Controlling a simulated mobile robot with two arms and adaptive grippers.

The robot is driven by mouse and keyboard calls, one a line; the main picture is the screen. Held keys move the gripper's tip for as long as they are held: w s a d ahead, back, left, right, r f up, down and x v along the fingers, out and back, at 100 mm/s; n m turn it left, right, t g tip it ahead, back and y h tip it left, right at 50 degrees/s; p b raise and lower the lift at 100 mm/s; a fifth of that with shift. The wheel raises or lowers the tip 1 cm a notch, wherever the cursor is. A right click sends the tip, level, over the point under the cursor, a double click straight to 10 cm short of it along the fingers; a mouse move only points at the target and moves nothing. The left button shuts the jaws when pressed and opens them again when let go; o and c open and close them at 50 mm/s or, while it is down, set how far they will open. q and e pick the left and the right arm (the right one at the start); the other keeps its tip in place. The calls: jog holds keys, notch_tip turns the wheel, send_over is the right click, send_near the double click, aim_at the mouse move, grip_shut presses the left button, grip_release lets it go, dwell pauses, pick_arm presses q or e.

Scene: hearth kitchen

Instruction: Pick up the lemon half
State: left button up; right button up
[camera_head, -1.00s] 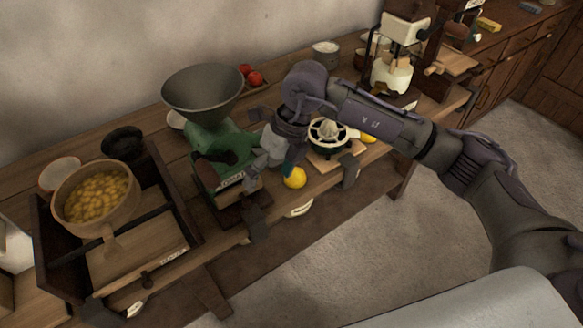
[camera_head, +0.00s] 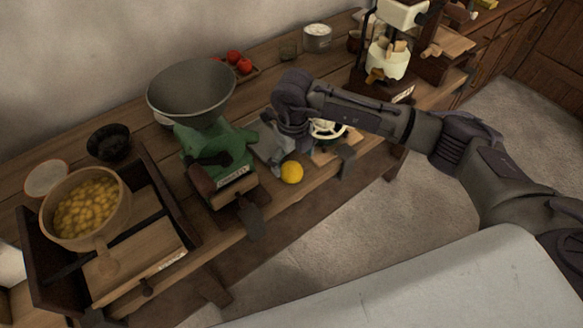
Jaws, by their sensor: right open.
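A round yellow lemon piece (camera_head: 291,172) lies near the front edge of the wooden counter, right of the green grinder. I cannot tell whether it is whole or a half. My right gripper (camera_head: 274,157) is open, just left of and behind the lemon piece, pointing down towards the counter. Its fingers are small and partly hidden under my wrist, and I cannot tell whether they touch the lemon. A juicer (camera_head: 328,131) with a pale ring is behind the lemon to the right, partly covered by my right arm. My left gripper is not in view.
The green grinder (camera_head: 214,150) with a grey hopper (camera_head: 190,92) stands close left of my gripper. A wooden bowl of yellow pieces (camera_head: 86,208) sits in a dark tray frame at left. Tomatoes (camera_head: 238,62) and a white-filled tin (camera_head: 317,37) are at the back. The floor in front is clear.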

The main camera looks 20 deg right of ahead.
aim_at(291, 165)
jog(key=f, duration=0.3)
jog(key=shift+w+a+f+p, duration=0.1)
jog(key=shift+w+f+p, duration=0.2)
jog(key=shift+p, duration=0.05)
jog(key=shift+f, duration=0.2)
jog(key=shift+c, duration=0.8)
jog(key=c, duration=1.1)
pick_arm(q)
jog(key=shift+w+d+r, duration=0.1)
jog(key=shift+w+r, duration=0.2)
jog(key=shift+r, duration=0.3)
